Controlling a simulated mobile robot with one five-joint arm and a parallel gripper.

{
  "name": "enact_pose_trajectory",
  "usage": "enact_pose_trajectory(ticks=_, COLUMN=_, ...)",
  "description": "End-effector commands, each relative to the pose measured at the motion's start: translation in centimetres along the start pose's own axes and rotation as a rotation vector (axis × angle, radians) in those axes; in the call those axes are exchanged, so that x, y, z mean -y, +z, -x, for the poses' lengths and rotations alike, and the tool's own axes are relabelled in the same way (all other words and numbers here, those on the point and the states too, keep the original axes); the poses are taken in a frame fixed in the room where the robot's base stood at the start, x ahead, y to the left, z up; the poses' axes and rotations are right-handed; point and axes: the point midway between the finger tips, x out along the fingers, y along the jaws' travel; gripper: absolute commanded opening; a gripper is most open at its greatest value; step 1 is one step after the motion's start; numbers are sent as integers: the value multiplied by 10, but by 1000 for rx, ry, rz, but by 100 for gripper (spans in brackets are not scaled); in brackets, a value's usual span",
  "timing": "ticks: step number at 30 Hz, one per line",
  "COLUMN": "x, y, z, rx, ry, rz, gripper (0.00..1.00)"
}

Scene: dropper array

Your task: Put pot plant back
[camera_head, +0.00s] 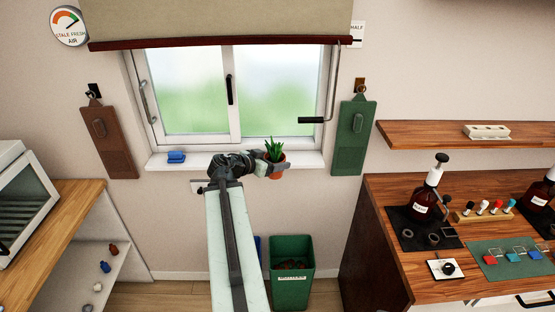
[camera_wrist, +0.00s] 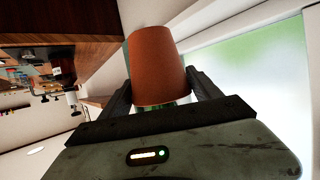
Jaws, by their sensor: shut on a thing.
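The pot plant (camera_head: 274,160) is a small terracotta pot with spiky green leaves. In the head view it is upright at the front edge of the white window sill (camera_head: 310,160), toward its right part. My gripper (camera_head: 265,168) is shut on the pot from the left. In the wrist view the orange-brown pot (camera_wrist: 156,65) sits between the two dark fingers (camera_wrist: 160,95), and the leaves are mostly hidden. I cannot tell whether the pot touches the sill or hangs just in front of it.
A blue object (camera_head: 176,157) lies on the sill's left part. A green bin (camera_head: 290,285) stands on the floor below. A green board (camera_head: 354,138) hangs right of the window, a brown one (camera_head: 109,142) left. A wooden counter (camera_head: 385,186) with bottles is at right.

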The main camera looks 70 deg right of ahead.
Motion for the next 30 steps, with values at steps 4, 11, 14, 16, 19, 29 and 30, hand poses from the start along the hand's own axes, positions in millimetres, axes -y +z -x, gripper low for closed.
enact_pose_trajectory(ticks=4, x=31, y=2, z=15, rx=-1, ry=-16, rz=6, gripper=16)
enact_pose_trajectory(ticks=11, x=48, y=3, z=11, rx=-2, ry=-20, rz=7, gripper=16)
enact_pose_trajectory(ticks=14, x=66, y=-2, z=-12, rx=-1, ry=-21, rz=8, gripper=16)
enact_pose_trajectory(ticks=16, x=79, y=-8, z=-31, rx=-1, ry=-22, rz=8, gripper=16)
enact_pose_trajectory(ticks=19, x=96, y=-15, z=-55, rx=-1, ry=-23, rz=8, gripper=16)
enact_pose_trajectory(ticks=29, x=124, y=-28, z=-98, rx=-1, ry=-25, rz=10, gripper=16)
enact_pose_trajectory(ticks=30, x=123, y=-29, z=-98, rx=-1, ry=-25, rz=10, gripper=16)
